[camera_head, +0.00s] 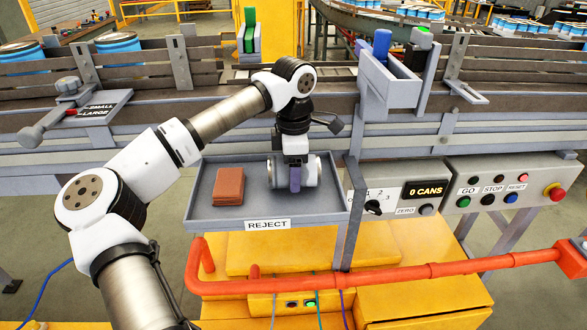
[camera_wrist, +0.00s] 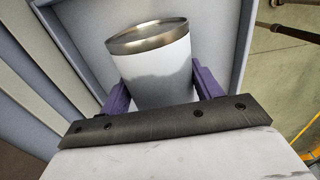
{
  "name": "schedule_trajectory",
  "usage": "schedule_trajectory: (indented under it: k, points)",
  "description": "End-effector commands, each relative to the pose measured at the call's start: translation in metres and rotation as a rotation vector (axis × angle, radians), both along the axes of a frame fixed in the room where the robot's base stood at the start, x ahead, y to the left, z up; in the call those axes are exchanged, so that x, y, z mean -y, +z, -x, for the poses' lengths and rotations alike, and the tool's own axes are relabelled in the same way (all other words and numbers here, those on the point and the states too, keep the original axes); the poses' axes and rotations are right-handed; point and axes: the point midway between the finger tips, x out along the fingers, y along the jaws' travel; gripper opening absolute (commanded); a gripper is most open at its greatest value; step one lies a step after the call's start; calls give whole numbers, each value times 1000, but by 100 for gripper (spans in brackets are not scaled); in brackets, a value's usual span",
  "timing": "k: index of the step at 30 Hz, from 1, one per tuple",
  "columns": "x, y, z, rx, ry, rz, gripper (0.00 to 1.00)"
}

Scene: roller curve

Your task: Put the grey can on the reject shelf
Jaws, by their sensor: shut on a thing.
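The grey can (camera_head: 309,172) lies on its side at the reject shelf (camera_head: 200,212), a grey tray with a raised rim and a REJECT label. My gripper (camera_head: 295,178) reaches down over the can and is shut on it. In the wrist view the purple fingers of my gripper (camera_wrist: 160,92) press on both sides of the can (camera_wrist: 158,70), with its metal end facing away. The shelf (camera_wrist: 85,35) shows around and behind the can. I cannot tell whether the can rests on the shelf floor or hangs just above it.
A brown block stack (camera_head: 229,186) lies on the shelf's left part. The conveyor (camera_head: 150,110) runs behind the shelf. A control panel (camera_head: 515,180) and a counter box (camera_head: 390,200) stand to the right. An orange rail (camera_head: 400,275) runs in front, below the shelf.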

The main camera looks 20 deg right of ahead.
Motion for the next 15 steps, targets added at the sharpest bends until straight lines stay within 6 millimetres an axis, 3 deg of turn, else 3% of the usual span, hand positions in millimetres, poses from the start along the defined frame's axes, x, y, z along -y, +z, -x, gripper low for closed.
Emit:
schedule_trajectory:
  k: [13,14,15]
  points:
    - [0,-13,0,1,0,0,38]
    - [0,-11,0,1,0,0,68]
    - [0,-11,0,0,0,0,73]
